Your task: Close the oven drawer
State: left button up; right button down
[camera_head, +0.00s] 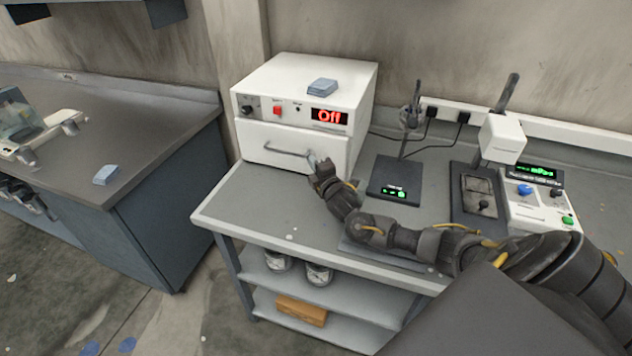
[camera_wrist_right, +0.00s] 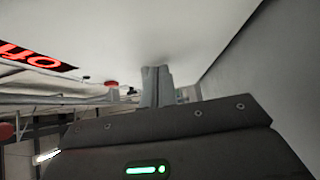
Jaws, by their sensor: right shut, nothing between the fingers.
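The white oven (camera_head: 345,95) stands on the grey bench, its red display reading Off. Its drawer (camera_head: 275,155) has a white front with a grey bar handle (camera_head: 285,152). The drawer front sits close under the control panel; I cannot tell whether a small gap is left. My right gripper (camera_head: 314,160) is shut and empty, its tips at the drawer front by the handle's right end. In the right wrist view the fingers (camera_wrist_right: 156,85) point at a white oven surface; contact is unclear. A dark shape at the far left edge looks like my left gripper (camera_head: 30,198); its jaws are unclear.
A blue-grey pad (camera_head: 322,86) lies on the oven. Right of it are a black scale-like device (camera_head: 394,180) and a white instrument (camera_head: 538,208). My right arm passes above the bench. The bench left of my gripper is clear.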

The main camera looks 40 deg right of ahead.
jog(key=s+a, duration=0.1)
jog(key=s+a+p, duration=0.1)
jog(key=a, duration=0.1)
jog(key=shift+s+f, duration=0.15)
jog(key=s, duration=0.2)
jog(key=s+a+b, duration=0.1)
jog(key=s, duration=0.2)
jog(key=s+b, duration=0.1)
jog(key=s, duration=0.2)
jog(key=shift+a+f, duration=0.1)
jog(key=shift+a, duration=0.25)
jog(key=shift+s+a+r, duration=0.15)
jog(key=shift+s+r, duration=0.05)
jog(key=shift+s, duration=0.55)
jog(key=shift+w, duration=0.1)
